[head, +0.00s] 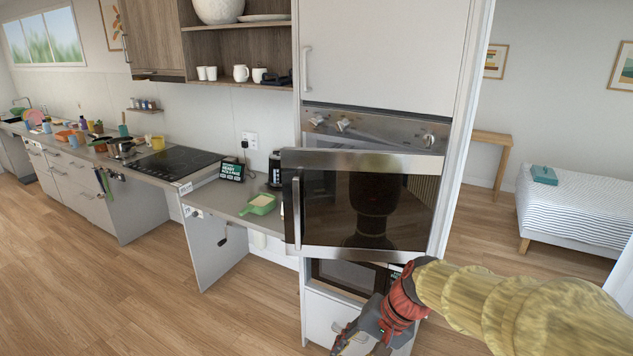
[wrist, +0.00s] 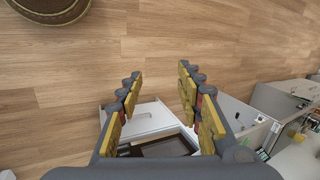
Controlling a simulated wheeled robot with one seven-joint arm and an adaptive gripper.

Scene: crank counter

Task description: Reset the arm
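My arm, in a yellowish sleeve, comes in from the right in the head view and reaches down to the bottom edge. My gripper (head: 343,343) hangs low in front of the tall oven cabinet and is partly cut off there. In the wrist view my gripper (wrist: 160,100) is open, with its yellow-padded fingers wide apart. Nothing is held between them; wood floor shows through the gap. A white cabinet front with a dark panel (wrist: 166,147) lies beyond the lower part of the gap.
The oven door (head: 400,205) stands ajar beside my arm, its handle (head: 297,212) at left. A microwave (head: 346,273) sits below. A counter with a green dish (head: 259,204) is to the left. A bed (head: 580,205) is at right. The left floor is clear. The wrist view shows a basket (wrist: 48,12).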

